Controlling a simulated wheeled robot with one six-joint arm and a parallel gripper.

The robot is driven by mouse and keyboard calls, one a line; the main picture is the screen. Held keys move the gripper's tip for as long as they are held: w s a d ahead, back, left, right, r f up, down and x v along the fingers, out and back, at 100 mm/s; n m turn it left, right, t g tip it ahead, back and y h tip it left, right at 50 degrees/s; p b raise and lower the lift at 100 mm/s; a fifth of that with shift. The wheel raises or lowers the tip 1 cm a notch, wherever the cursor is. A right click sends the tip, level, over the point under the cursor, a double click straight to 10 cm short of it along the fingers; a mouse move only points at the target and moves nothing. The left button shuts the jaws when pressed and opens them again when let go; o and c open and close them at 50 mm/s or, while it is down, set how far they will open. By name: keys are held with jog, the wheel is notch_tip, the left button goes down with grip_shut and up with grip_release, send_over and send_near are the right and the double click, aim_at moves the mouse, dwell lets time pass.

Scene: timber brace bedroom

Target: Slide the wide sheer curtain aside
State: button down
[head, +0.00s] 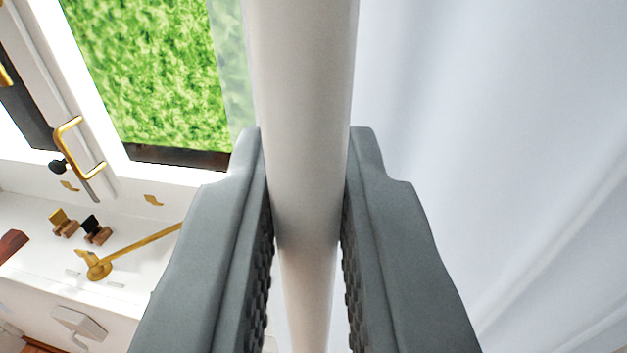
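The sheer curtain (500,150) is pale and translucent and fills the right side of the head view with soft vertical folds. A thick white vertical pole (303,110) runs down the middle of the view, along the curtain's left edge. My gripper (306,165) has one dark grey finger on each side of the pole, and both fingers appear to press against it. The pole's lower part passes down between the ridged finger pads. I cannot tell how the pole joins the curtain.
A window (150,75) with greenery outside is uncovered at left. A brass handle (80,148) sits on its white frame. Below, a white sill (40,225) carries a brass stay (130,248) and small brass and black fittings (95,230). A white bracket-like piece (78,322) is at lower left.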

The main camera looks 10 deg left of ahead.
jog(key=c, duration=1.5)
grip_release()
jog(key=s+d, duration=0.1)
jog(key=s, duration=1)
jog(key=s+d, duration=0.1)
jog(key=s, duration=0.5)
jog(key=shift+d, duration=0.35)
